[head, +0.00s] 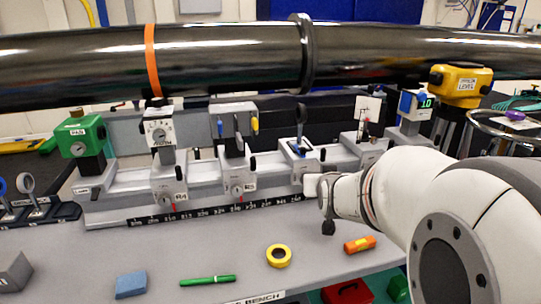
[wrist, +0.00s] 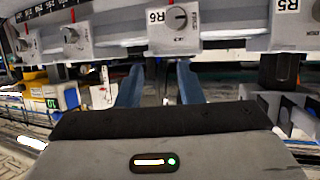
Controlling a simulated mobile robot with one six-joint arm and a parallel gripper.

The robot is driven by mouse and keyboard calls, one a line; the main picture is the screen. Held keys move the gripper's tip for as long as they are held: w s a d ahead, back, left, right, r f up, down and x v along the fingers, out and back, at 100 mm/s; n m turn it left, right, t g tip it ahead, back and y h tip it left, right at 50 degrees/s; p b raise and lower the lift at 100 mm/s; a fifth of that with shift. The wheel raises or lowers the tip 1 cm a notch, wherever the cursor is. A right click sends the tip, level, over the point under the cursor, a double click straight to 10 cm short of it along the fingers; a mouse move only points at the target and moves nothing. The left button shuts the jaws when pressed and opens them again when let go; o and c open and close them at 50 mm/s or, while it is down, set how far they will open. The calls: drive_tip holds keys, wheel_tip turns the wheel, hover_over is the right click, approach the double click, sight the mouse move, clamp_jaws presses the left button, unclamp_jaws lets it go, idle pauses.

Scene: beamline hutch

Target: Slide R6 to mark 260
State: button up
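The rider R6 (wrist: 172,22) is a grey block with a round dial, in the upper middle of the wrist view. In the head view its carriage (head: 301,152) appears to be the one just behind my gripper (head: 319,186), which hides its front and label. My gripper's two blue fingers show in the wrist view (wrist: 158,84), apart, below R6 in the picture. A dark upright part shows between them; I cannot tell whether they touch it. The scale strip (head: 218,211) runs along the rail's front; its numbers are too small to read, and mark 260 cannot be made out.
R5 (head: 238,170) stands left of R6 in the head view and right of it in the wrist view (wrist: 294,20). Another carriage (head: 168,180) and a green-topped one (head: 84,140) stand further left. More units stand to the right. A black pipe (head: 220,55) crosses above.

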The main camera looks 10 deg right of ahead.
sight(324, 154)
drive_tip(key=w+d+t+b, duration=0.1)
drive_tip(key=w, duration=0.3)
drive_tip(key=w+d+t, duration=0.2)
drive_tip(key=w, duration=0.2)
drive_tip(key=w+d+t+b, duration=0.1)
drive_tip(key=w+d, duration=0.1)
drive_tip(key=w, duration=0.2)
drive_tip(key=shift+d+r+n+t+b, duration=0.1)
drive_tip(key=shift+r+n+t+b, duration=0.15)
drive_tip(key=shift+n+t+b, duration=0.05)
drive_tip(key=shift+c, duration=0.4)
clamp_jaws()
